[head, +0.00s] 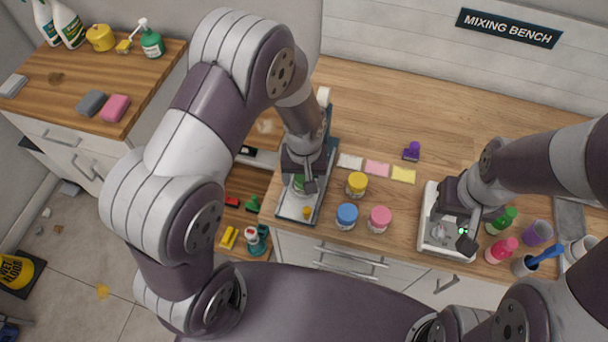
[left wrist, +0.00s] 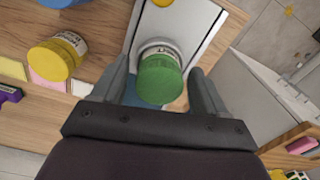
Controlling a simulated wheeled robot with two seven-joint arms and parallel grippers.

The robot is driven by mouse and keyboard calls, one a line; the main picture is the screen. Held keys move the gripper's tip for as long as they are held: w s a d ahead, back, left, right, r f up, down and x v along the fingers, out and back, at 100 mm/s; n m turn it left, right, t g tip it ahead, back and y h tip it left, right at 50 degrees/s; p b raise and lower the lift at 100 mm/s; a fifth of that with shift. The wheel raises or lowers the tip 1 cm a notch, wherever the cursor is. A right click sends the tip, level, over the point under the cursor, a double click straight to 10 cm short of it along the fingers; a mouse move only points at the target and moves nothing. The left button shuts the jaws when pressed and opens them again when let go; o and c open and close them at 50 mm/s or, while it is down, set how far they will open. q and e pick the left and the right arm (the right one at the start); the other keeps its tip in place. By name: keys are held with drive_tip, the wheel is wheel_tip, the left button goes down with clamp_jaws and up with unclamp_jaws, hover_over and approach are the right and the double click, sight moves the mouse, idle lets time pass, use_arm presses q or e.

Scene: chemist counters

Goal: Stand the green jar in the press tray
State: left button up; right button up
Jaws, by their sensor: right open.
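The green jar (left wrist: 160,78) stands in the press tray (left wrist: 193,24), its green lid facing my left wrist camera. In the head view the jar (head: 299,184) is partly hidden behind my left gripper. The tray (head: 291,209) is a pale metal plate with a dark edge. My left gripper (left wrist: 162,90) has its fingers on either side of the jar, with a visible gap on both sides. It also shows in the head view (head: 302,177), low over the tray. My right gripper (head: 453,230) is open above a white device on the right.
Yellow (head: 356,184), blue (head: 347,216) and pink (head: 379,219) jars stand right of the tray. A small yellow item (head: 306,213) is at the tray's front end. The white device (head: 433,240), pink bottle (head: 502,249) and purple cup (head: 537,233) are further right.

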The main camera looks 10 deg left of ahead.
sight(304, 177)
use_arm(q)
wheel_tip(304, 177, up, 12)
drive_tip(key=b, duration=0.2)
drive_tip(key=s+a+m+t, duration=0.1)
drive_tip(key=s+a+m, duration=0.1)
drive_tip(key=s+a, duration=0.5)
drive_tip(key=shift+s+a+f, duration=0.15)
drive_tip(key=shift+s, duration=0.5)
drive_tip(key=shift+s, duration=0.1)
